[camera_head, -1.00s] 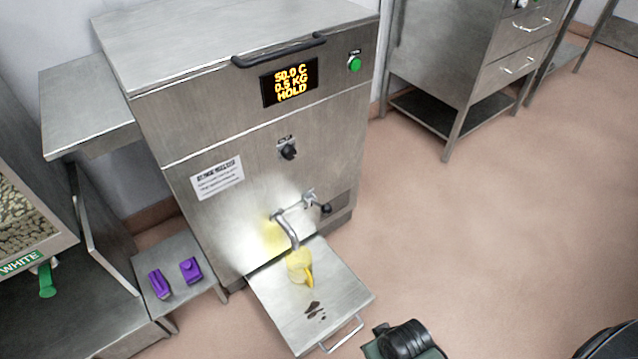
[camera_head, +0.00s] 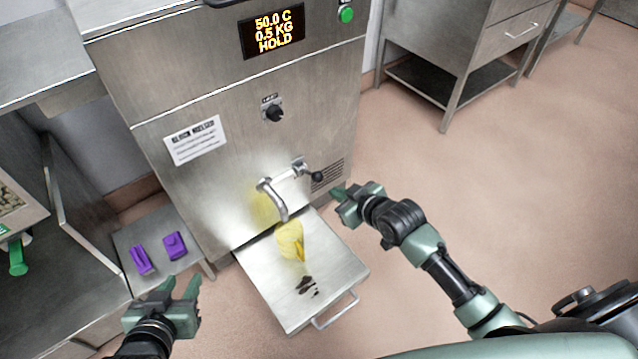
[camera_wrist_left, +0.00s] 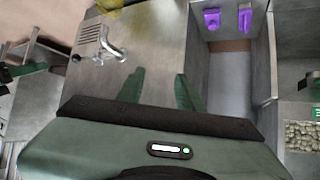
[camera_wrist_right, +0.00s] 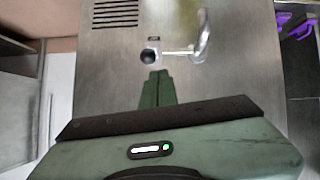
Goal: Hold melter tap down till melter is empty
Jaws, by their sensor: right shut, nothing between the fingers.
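The steel melter (camera_head: 200,130) stands in the middle of the head view; its display (camera_head: 273,32) reads 50.0 C, 0.5 KG, HOLD. The melter tap (camera_head: 277,193) is a curved metal spout with a black-knobbed lever (camera_head: 316,175) to its right. Below the spout a yellow jug (camera_head: 290,241) stands on the pull-out tray (camera_head: 262,277). My right gripper (camera_head: 345,193) is shut and empty, right of the lever and apart from it. In the right wrist view its fingers (camera_wrist_right: 157,80) point just below the black knob (camera_wrist_right: 149,57). My left gripper (camera_head: 182,292) is open and empty, left of the tray.
Two purple items (camera_head: 174,245) lie on a low steel shelf at the left. Dark spots (camera_head: 306,285) mark the tray beside the jug. A steel table with drawers (camera_head: 450,60) stands at the back right. The floor on the right is clear.

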